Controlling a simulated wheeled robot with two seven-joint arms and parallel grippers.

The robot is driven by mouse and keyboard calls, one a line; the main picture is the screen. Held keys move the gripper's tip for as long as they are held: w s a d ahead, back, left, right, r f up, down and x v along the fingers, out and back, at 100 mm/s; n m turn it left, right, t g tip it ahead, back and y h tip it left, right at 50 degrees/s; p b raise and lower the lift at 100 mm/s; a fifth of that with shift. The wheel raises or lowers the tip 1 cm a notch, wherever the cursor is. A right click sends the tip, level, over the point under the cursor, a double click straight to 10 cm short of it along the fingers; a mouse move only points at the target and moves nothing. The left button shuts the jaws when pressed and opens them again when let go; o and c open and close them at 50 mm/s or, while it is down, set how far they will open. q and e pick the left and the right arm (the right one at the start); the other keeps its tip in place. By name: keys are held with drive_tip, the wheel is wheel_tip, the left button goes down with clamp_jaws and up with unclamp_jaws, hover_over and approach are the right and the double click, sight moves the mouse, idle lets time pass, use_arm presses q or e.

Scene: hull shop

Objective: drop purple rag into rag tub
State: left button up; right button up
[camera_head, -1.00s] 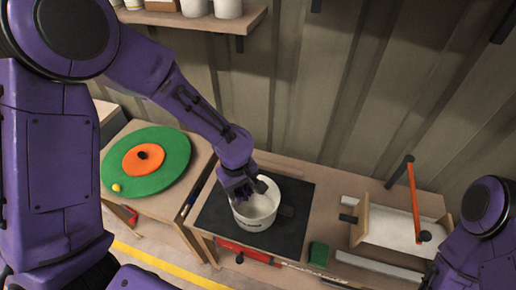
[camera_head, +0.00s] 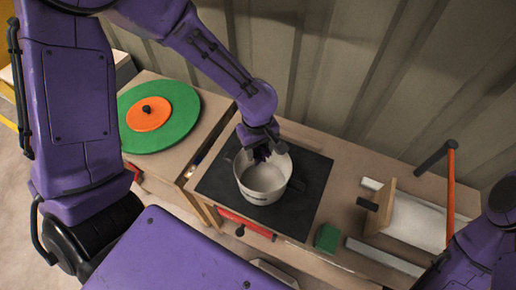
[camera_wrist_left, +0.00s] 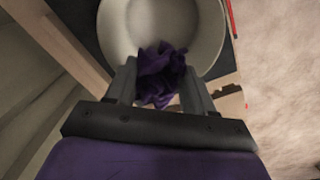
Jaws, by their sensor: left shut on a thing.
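The purple rag (camera_wrist_left: 160,72) is a crumpled bundle between the fingers of my left gripper (camera_wrist_left: 162,88) in the left wrist view. The rag also shows in the head view (camera_head: 262,154), at the back rim of a white pot-like tub (camera_head: 264,186). My left gripper (camera_head: 262,142) is shut on the rag, above the tub's far edge. In the left wrist view the rag overlaps the near rim of the tub (camera_wrist_left: 112,25), partly over its opening. The visible part of the tub's inside looks empty. My right gripper is out of view; only part of my right arm shows.
The tub stands on a black mat (camera_head: 316,190) on a wooden bench. A green disc (camera_head: 188,118) with an orange centre is left.

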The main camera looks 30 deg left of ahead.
sight(257, 151)
use_arm(q)
drive_tip(key=shift+s+r, duration=0.25)
drive_tip(key=shift+s, duration=0.1)
drive_tip(key=o, duration=0.6)
drive_tip(key=shift+s, duration=0.15)
drive_tip(key=o, duration=0.5)
drive_tip(key=shift+w+f, duration=0.1)
drive_tip(key=shift+w, duration=0.2)
drive_tip(key=r, duration=0.5)
drive_tip(key=r+p, duration=0.1)
drive_tip(key=r, duration=0.4)
drive_tip(key=shift+s+a+r, duration=0.1)
drive_tip(key=shift+s+r, duration=0.1)
drive_tip(key=shift+r, duration=0.1)
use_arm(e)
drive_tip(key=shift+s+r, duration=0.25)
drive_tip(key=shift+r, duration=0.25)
